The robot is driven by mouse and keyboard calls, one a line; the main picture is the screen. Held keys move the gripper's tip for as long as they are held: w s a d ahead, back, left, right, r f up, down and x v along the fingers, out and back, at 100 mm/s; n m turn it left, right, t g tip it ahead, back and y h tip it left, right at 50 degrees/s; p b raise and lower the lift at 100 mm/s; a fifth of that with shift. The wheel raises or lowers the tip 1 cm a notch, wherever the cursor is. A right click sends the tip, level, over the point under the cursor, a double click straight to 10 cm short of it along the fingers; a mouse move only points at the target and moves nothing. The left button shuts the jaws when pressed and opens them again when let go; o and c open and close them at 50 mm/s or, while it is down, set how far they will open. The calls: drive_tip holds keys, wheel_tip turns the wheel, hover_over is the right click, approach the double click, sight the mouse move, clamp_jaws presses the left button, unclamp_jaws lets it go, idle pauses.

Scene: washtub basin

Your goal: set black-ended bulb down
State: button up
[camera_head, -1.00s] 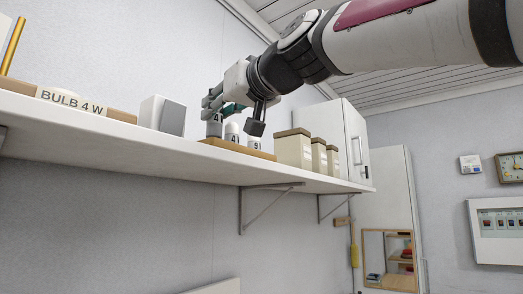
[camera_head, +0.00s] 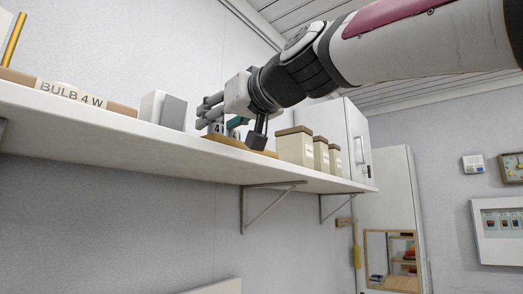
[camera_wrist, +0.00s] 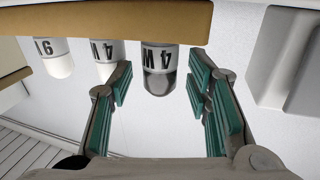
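In the wrist view, which shows the scene inverted, the black-ended bulb (camera_wrist: 159,68) carries a 4 W label and stands on a wooden board (camera_wrist: 110,20). Its rounded dark grey end points away from the board. My gripper (camera_wrist: 160,88) is open, with one green-padded finger on each side of this bulb and a visible gap to each. In the head view my gripper (camera_head: 213,112) is over the left end of the board, partly covering the bulbs.
The white shelf (camera_head: 150,140) carries a grey-white box (camera_head: 165,110) left of the board and three lidded canisters (camera_head: 295,148) to its right. A BULB 4 W sign (camera_head: 72,93) lies farther left. A cabinet (camera_head: 350,135) stands behind the canisters.

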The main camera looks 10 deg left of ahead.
drive_tip(key=shift+r, duration=0.15)
drive_tip(key=b+v, duration=0.2)
drive_tip(key=v, duration=1)
drive_tip(key=shift+b, duration=0.3)
drive_tip(key=w+d+f+m+g+h, duration=0.15)
drive_tip(key=d+f+h, duration=0.35)
drive_tip(key=f, duration=0.8)
drive_tip(key=d+f+m+g+h, duration=0.1)
drive_tip(key=d+f+m+h, duration=0.15)
drive_tip(key=d+f, duration=0.65)
drive_tip(key=s+d+f+m+g+h, duration=0.1)
drive_tip(key=s+d+f+g, duration=0.1)
drive_tip(key=f, duration=0.8)
drive_tip(key=s+d+f+m+g+h, duration=0.2)
drive_tip(key=s+d+f, duration=0.3)
drive_tip(key=f, duration=0.5)
drive_tip(key=s+d+f+m+g+h, duration=0.2)
drive_tip(key=s+d+f, duration=0.2)
drive_tip(key=s+f, duration=0.3)
wheel_tip(320, 180, down, 4)
drive_tip(key=shift+s+r, duration=0.2)
drive_tip(key=shift+a, duration=0.2)
